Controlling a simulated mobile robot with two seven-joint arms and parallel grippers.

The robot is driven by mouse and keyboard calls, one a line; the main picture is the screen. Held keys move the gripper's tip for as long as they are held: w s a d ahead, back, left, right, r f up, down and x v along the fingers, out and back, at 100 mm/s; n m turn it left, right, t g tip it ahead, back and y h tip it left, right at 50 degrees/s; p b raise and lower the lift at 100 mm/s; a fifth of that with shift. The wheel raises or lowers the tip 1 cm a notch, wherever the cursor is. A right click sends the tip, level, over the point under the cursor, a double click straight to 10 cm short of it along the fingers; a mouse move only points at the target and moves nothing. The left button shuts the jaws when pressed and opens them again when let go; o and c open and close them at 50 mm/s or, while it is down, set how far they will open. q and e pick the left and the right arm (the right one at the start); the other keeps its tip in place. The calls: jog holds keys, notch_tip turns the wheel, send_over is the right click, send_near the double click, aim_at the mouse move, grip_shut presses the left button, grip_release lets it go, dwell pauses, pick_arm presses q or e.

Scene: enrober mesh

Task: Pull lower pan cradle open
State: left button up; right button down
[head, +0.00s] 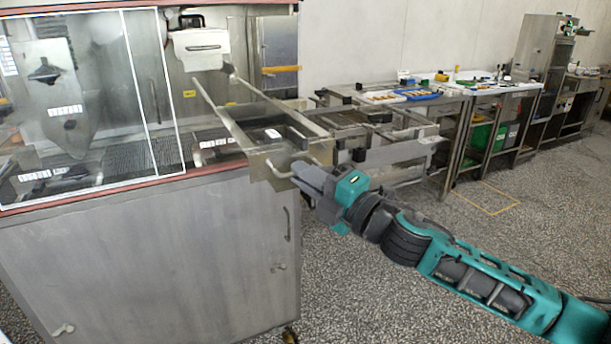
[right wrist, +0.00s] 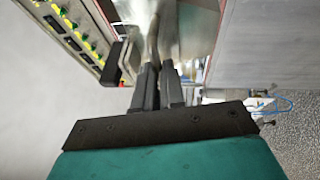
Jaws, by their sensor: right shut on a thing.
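The lower pan cradle appears to be the steel frame whose front plate (head: 262,172) stands out past the end of the glazed steel machine (head: 150,235). Its long side rails run back into the machine. A bent bar handle (head: 283,163) sits on the front plate. My right gripper (head: 298,172) is at this handle, its fingers closed around it. In the right wrist view the two dark fingers (right wrist: 159,88) pinch the handle bar (right wrist: 153,48), with the steel plate behind it. The fingers hide part of the handle. My left gripper is out of view.
A steel conveyor frame (head: 400,150) stands just beyond the cradle. Farther right is a bench with a blue tray (head: 415,95) and a green bin (head: 480,137). The speckled floor (head: 400,300) in front is clear around my right arm.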

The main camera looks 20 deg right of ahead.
jog(key=shift+s+a+f, duration=0.1)
jog(key=shift+f, duration=0.1)
jog(key=c, duration=1.6)
grip_release()
jog(key=shift+o, duration=0.4)
jog(key=shift+s+r, duration=0.15)
jog(key=shift+s, duration=0.05)
jog(key=b+v, duration=0.3)
jog(key=v, duration=1)
